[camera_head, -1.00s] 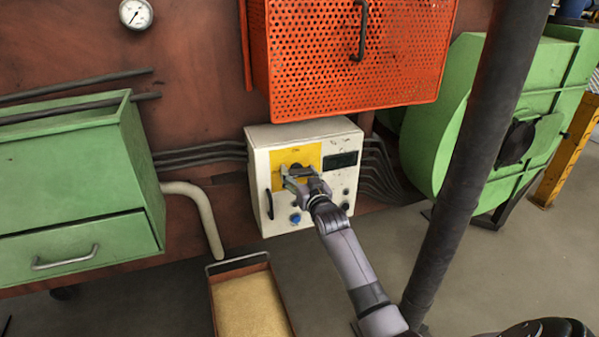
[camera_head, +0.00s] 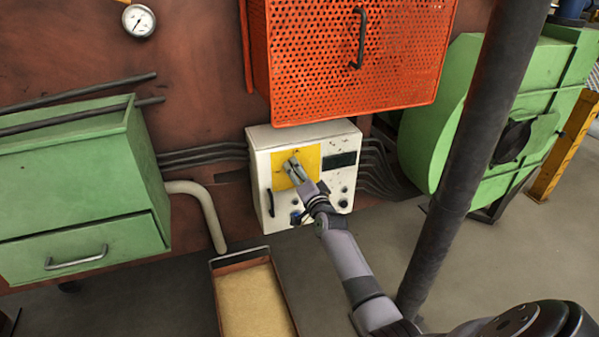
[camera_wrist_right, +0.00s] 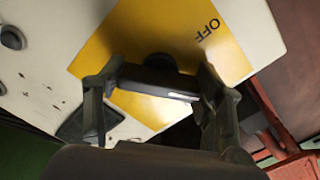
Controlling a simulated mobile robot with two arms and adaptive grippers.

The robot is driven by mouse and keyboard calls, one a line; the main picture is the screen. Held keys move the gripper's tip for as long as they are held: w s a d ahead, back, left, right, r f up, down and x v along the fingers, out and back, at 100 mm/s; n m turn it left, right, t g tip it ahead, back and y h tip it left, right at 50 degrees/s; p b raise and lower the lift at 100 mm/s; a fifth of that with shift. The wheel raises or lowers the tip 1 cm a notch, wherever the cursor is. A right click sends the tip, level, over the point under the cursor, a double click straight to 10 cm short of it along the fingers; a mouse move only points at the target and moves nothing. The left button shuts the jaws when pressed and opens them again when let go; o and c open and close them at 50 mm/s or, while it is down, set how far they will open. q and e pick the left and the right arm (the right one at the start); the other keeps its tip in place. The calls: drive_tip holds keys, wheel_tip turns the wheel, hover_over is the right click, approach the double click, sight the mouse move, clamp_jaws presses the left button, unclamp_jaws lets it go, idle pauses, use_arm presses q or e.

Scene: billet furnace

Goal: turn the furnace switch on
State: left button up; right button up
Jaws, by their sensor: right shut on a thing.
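The white control box (camera_head: 261,152) hangs on the rust-brown wall below the orange mesh cover, with a yellow plate (camera_head: 309,154) on its front. My right gripper (camera_head: 293,169) is at this plate. In the right wrist view, the dark furnace switch (camera_wrist_right: 160,80) sits on the yellow plate, between the two fingers of my right gripper (camera_wrist_right: 155,95), which is shut on it. The word OFF shows on the plate, beside one finger. In the head view the gripper hides most of the switch. My left gripper is not in view.
The orange mesh cover (camera_head: 345,60) juts out above the box. A dark slanted pole (camera_head: 460,170) stands right of my arm. A green cabinet (camera_head: 75,190) is at left, a green blower housing (camera_head: 510,110) at right. A sand-filled tray (camera_head: 238,262) lies below.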

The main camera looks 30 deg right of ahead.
drive_tip(key=m, duration=0.3)
drive_tip(key=shift+m, duration=1.5)
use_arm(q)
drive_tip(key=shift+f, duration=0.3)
use_arm(e)
drive_tip(key=shift+m, duration=0.3)
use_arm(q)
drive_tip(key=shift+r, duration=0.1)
use_arm(e)
drive_tip(key=o, duration=1.1)
drive_tip(key=shift+c, duration=0.2)
drive_tip(key=shift+o, duration=0.5)
